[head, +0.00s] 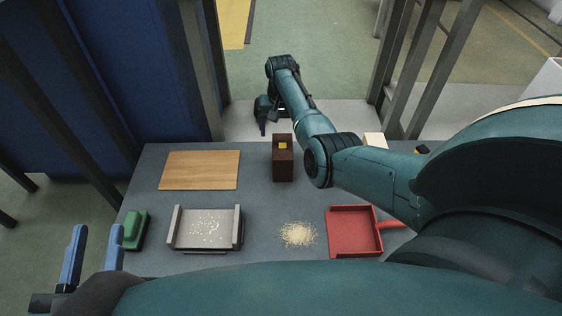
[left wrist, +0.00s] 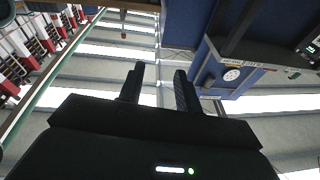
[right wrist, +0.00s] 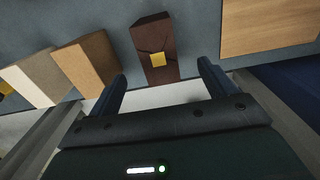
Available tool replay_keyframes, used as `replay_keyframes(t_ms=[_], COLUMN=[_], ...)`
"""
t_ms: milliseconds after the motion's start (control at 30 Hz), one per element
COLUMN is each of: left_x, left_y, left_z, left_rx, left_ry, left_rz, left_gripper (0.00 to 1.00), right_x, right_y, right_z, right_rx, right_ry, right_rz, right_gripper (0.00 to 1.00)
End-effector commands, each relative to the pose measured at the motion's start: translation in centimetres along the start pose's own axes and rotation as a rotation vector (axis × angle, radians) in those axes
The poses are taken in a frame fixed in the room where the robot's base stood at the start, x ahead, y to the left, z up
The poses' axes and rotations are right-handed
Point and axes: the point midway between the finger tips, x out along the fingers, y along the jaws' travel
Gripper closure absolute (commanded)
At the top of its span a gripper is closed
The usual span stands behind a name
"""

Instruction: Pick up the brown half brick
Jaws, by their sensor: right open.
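The dark brown brick (head: 283,172) stands near the far edge of the table, with a small yellow square on it. It also shows in the right wrist view (right wrist: 150,32), top centre, beyond and between the fingertips. My right gripper (right wrist: 158,82) is open and empty, with a finger to each side of the brick's line and a gap before it. In the head view the right gripper (head: 263,127) is beyond the table's far edge, left of the brick, and partly hidden. My left gripper (head: 98,240) is open and empty at the lower left; its fingers also show apart in its wrist view (left wrist: 160,85).
A tan brick (right wrist: 88,60) and a paler brick (right wrist: 35,78) stand left of the brown brick in the right wrist view. A wooden board (head: 199,170), grey tray (head: 207,243), green object (head: 136,229), crumb pile (head: 297,234) and red dustpan (head: 354,228) occupy the table.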

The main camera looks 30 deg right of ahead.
Motion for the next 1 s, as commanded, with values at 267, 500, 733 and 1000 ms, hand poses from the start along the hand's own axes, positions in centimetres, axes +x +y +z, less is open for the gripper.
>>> replay_keyframes(t_ms=[267, 500, 733, 1000], left_x=[0.7, 1.4, 1.8, 1.8], left_y=[-0.2, -0.8, -1.3, -1.4], left_z=[-0.7, -2.1, -5.1, -6.4], left_rx=[0.014, 0.088, 0.217, 0.259], left_ry=[0.095, 0.215, 0.419, 0.484], left_rz=[0.017, 0.027, 0.044, 0.05], left_gripper=[0.66, 0.66, 0.66, 0.66], right_x=[4.0, 6.0, 8.6, 9.2], right_y=[0.1, 0.3, 0.6, 0.6], right_z=[-0.1, -0.4, -0.8, -0.7], right_rx=[0.0, 0.0, 0.0, 0.0], right_ry=[0.003, 0.002, 0.003, 0.003], right_rz=[0.0, 0.0, -0.001, 0.0], right_gripper=[0.16, 0.16, 0.16, 0.16])
